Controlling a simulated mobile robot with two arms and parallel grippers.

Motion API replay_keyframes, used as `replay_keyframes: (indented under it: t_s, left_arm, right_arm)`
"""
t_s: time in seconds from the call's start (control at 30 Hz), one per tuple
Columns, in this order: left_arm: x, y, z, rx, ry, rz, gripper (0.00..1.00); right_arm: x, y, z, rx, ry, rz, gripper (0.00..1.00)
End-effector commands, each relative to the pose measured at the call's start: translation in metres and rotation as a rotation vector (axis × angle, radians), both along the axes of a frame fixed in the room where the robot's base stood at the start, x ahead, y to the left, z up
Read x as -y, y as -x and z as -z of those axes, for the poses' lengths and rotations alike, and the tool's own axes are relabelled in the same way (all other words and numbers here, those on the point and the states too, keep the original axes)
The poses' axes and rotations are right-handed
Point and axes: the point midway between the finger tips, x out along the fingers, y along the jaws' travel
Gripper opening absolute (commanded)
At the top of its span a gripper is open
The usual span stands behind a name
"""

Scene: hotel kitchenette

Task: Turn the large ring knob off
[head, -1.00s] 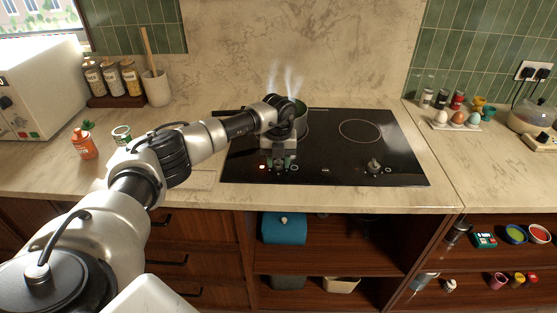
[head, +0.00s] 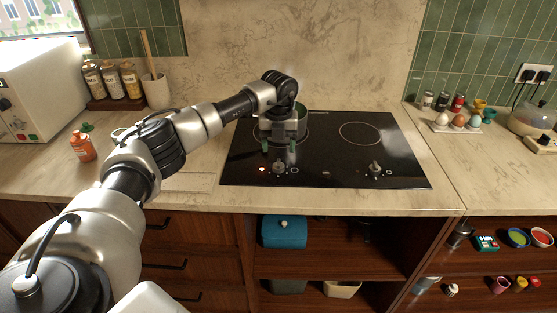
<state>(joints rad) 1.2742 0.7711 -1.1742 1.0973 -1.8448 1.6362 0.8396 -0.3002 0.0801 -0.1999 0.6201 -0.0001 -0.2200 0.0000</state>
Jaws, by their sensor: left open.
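The black cooktop (head: 335,150) is set in the marble counter. A left knob (head: 279,168) stands at its front edge, with a small lit red light (head: 262,169) to its left. A second knob (head: 375,169) is at the front right. I cannot tell from its shape which is the large ring knob. My left gripper (head: 279,148) is open and empty, pointing down just behind and above the left knob, and looks apart from it. My right gripper is out of view.
Eggs on a holder (head: 457,124) and a kettle-like appliance (head: 535,115) are at the right. The right burner (head: 360,133) is bare.

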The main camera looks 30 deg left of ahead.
Motion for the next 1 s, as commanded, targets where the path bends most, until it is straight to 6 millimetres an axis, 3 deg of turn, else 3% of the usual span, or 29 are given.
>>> replay_keyframes:
  t_s: [0.13, 0.33, 0.87, 1.0]
  left_arm:
    - [0.000, 0.000, -0.026, 0.002, 0.002, -0.001, 0.63]
    - [0.000, 0.000, -0.042, 0.001, 0.001, -0.001, 0.63]
    - [0.000, 0.000, -0.043, -0.001, 0.001, -0.001, 0.63]
    - [0.018, -0.003, -0.032, 0.021, 0.050, 0.042, 0.63]
  right_arm:
    - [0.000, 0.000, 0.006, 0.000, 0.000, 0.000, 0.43]
    - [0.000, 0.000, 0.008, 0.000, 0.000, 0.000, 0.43]
    - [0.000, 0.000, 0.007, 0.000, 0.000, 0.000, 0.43]
    - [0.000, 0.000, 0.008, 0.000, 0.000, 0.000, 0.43]
